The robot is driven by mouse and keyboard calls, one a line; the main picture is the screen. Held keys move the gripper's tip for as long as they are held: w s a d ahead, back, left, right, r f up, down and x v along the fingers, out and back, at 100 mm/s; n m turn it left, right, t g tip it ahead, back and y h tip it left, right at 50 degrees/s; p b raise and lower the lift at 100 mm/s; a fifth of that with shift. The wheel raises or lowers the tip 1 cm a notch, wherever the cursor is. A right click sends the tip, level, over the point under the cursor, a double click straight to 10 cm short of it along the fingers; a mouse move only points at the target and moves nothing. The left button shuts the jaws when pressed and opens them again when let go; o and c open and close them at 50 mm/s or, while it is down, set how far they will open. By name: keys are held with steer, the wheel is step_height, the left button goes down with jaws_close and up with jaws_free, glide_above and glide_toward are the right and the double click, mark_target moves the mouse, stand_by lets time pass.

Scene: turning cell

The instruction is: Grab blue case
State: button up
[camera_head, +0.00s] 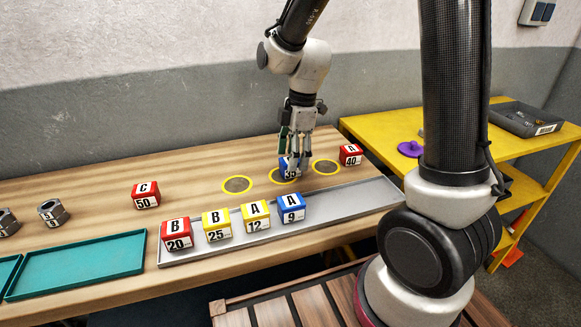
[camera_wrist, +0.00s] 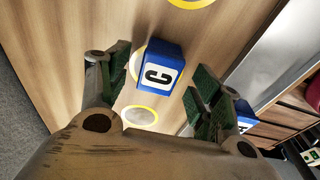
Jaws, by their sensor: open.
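A blue case (camera_head: 287,169) marked C stands on the wooden table at the middle yellow-ringed spot, partly hidden by my gripper in the head view. In the wrist view this blue case (camera_wrist: 158,70) lies between the green-padded fingers, with gaps on both sides. My gripper (camera_head: 295,154) points down over it and is open and empty. A second blue case (camera_head: 292,208), marked A 9, stands at the right of the row in the grey tray. Part of a blue case also shows at the right in the wrist view (camera_wrist: 246,118).
The grey tray (camera_head: 345,205) also holds red B 20 (camera_head: 177,235), yellow B 25 (camera_head: 217,225) and yellow A 12 (camera_head: 256,217) cases. Red C 50 (camera_head: 146,195) and red A 40 (camera_head: 350,155) stand apart on the table. Teal trays (camera_head: 82,265) and metal nuts (camera_head: 53,213) are left.

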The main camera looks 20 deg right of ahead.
steer(key=shift+a+f, duration=0.15)
steer(key=shift+f, duration=0.6)
steer(key=shift+a+f, duration=0.15)
steer(key=shift+f, duration=0.6)
steer(key=c, duration=1.2)
steer(key=shift+r, duration=0.1)
